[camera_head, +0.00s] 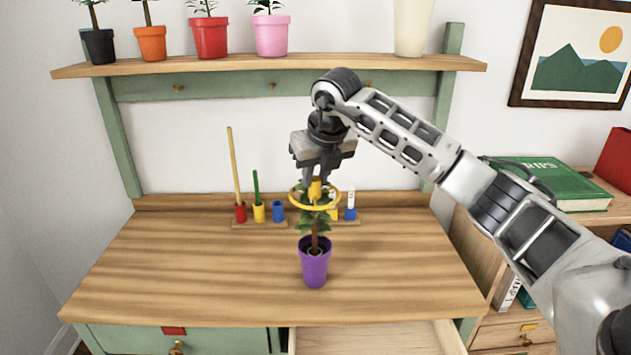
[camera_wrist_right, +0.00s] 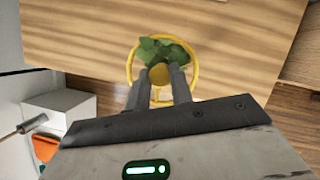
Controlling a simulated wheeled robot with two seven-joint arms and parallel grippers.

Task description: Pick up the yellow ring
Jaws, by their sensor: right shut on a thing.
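My right gripper (camera_head: 315,181) is shut on the yellow ring (camera_head: 292,200) by a yellow block-like part, which sits between the fingertips. The ring is held roughly level at the leafy top of a plant in a purple pot (camera_head: 315,265) on the wooden desk. In the right wrist view, the ring (camera_wrist_right: 194,68) encircles green leaves (camera_wrist_right: 165,52) below the fingertips (camera_wrist_right: 158,75). I cannot tell whether ring and leaves touch. My left gripper is out of view.
Behind the plant stands a low rack (camera_head: 260,225) with several coloured cups, partly hidden by ring and plant. A shelf (camera_head: 220,66) with several pots runs above. An open drawer (camera_head: 370,340) is at the front. The desk's left side is clear.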

